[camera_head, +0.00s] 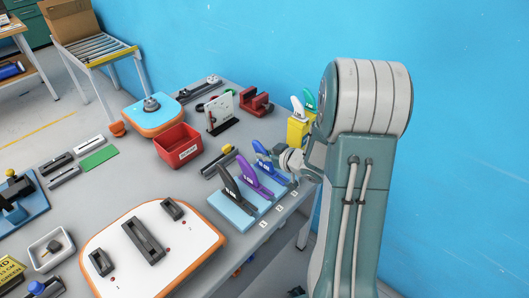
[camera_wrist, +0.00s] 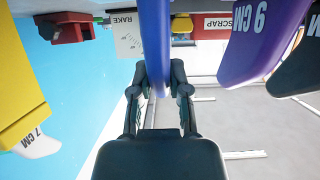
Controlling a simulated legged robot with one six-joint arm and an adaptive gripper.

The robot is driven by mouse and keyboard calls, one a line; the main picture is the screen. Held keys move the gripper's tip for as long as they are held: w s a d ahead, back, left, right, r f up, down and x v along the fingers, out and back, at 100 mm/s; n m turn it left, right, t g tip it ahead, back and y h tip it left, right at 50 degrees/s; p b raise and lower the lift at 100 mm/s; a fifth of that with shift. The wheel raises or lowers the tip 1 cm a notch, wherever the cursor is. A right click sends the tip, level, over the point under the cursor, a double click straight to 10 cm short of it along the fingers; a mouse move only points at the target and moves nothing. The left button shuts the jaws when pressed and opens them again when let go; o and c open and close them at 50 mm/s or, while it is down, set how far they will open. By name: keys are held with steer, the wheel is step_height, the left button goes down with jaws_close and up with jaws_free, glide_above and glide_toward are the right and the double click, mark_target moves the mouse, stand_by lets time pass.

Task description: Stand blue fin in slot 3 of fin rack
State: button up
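The blue fin (camera_head: 267,161) stands upright at the far end of the light-blue fin rack (camera_head: 236,216), in line with the farthest white slot tag. The head view does not show clearly whether its foot is fully seated. A purple fin (camera_head: 254,180) and a black fin (camera_head: 231,187) stand beside it in the nearer slots. My gripper (camera_head: 287,160) is at the blue fin's right side. In the wrist view the blue fin (camera_wrist: 155,35) is edge-on between the two fingertips (camera_wrist: 160,80), which appear to press on it from both sides.
A yellow holder (camera_head: 297,131) with white and green fins stands just behind my gripper. A red scrap bin (camera_head: 178,145) and a rake gauge (camera_head: 220,113) stand farther left. An orange-edged white board (camera_head: 190,262) lies near the rack. The blue wall is close behind the bench.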

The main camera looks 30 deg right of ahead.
steer(key=o, duration=0.4)
steer(key=v, duration=1.2)
